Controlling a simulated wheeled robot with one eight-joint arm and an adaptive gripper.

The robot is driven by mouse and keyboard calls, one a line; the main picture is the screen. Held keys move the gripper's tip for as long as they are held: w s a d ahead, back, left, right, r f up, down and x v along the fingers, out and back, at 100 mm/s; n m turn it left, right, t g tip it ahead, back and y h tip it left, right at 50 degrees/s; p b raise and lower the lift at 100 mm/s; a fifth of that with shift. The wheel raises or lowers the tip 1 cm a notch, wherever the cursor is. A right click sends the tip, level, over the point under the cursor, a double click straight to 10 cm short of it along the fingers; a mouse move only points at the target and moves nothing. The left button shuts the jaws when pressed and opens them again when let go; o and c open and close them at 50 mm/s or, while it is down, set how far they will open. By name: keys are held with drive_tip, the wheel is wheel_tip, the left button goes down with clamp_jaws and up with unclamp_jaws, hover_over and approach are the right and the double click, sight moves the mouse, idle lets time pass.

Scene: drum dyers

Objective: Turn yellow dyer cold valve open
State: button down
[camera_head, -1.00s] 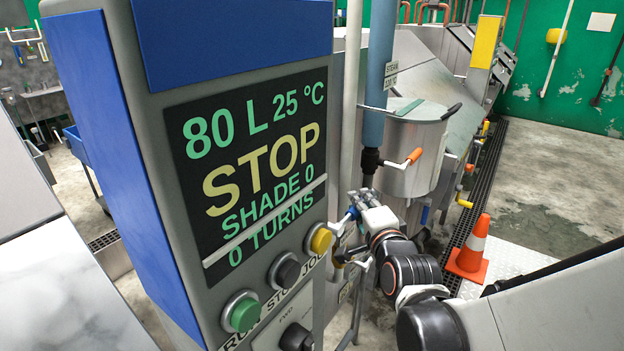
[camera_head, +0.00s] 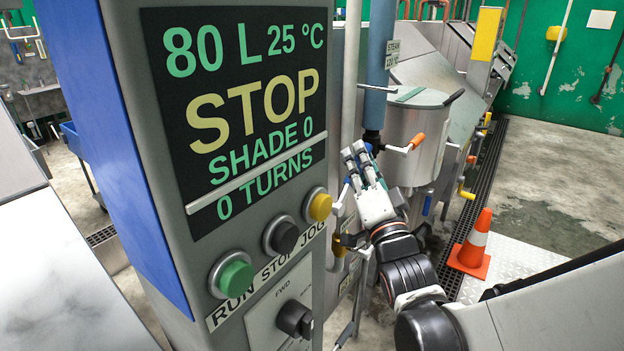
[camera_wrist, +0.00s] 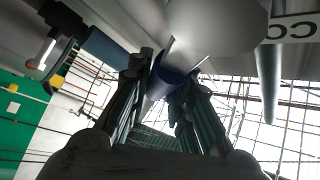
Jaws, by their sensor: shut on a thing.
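My gripper (camera_head: 361,158) is beside the right edge of the control panel, its fingers pointing up. It is shut on a blue valve handle (camera_wrist: 162,82), which sits between the fingertips in the wrist view. In the head view only a sliver of blue shows beside the fingers, and the valve body is mostly hidden by my gripper and the panel. The panel (camera_head: 250,90) reads 80 L, 25 °C, STOP, SHADE 0, 0 TURNS.
An orange-tipped handle (camera_head: 417,142) stands close to the right of my gripper, before a steel drum (camera_head: 415,155). A blue-grey pipe (camera_head: 380,70) runs above it. Green, black and yellow buttons line the panel. A traffic cone (camera_head: 471,245) stands on the floor at right.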

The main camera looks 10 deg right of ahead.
drive_tip(key=shift+s+a+r+n+t+y+b, duration=0.35)
drive_tip(key=shift+n+y, duration=0.2)
drive_tip(key=shift+n, duration=0.15)
drive_tip(key=shift+s+a+r+n+t+y+b, duration=0.2)
drive_tip(key=shift+r+n+t+y, duration=0.1)
drive_tip(key=shift+n+y, duration=0.35)
drive_tip(key=c, duration=1.4)
unclamp_jaws()
drive_tip(key=shift+s, duration=0.1)
drive_tip(key=shift+c, duration=0.2)
drive_tip(key=a+v, duration=0.1)
drive_tip(key=v, duration=0.6)
drive_tip(key=shift+s+d, duration=0.2)
drive_tip(key=shift+d, duration=0.25)
drive_tip(key=shift+f, duration=0.1)
